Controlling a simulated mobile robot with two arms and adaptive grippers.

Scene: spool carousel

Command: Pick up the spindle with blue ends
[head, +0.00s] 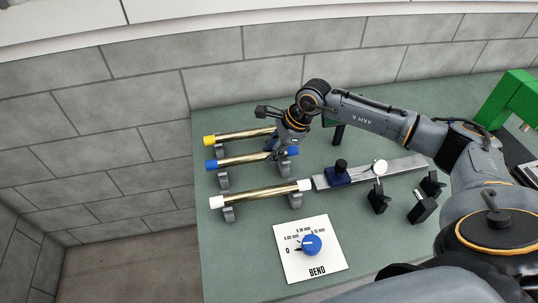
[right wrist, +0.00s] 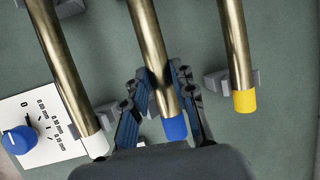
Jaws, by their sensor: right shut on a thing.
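The spindle with blue ends (head: 243,160) is a brass-coloured rod lying between the yellow-ended and white-ended ones in the head view. Its blue end and shaft also show in the right wrist view (right wrist: 152,60). My right gripper (head: 272,154) reaches down over it near its right end. In the right wrist view the gripper's fingers (right wrist: 160,92) are on both sides of the shaft, shut on it just behind the blue end. The spindle still lies level in line with its supports (head: 223,180). My left gripper is not in view.
The yellow-ended spindle (head: 240,135) lies behind and the white-ended spindle (head: 262,194) in front, both close by. A metal rail with a dial gauge (head: 372,174) is to the right. A white BEND card with a blue knob (head: 310,250) lies in front. A green frame (head: 510,100) stands far right.

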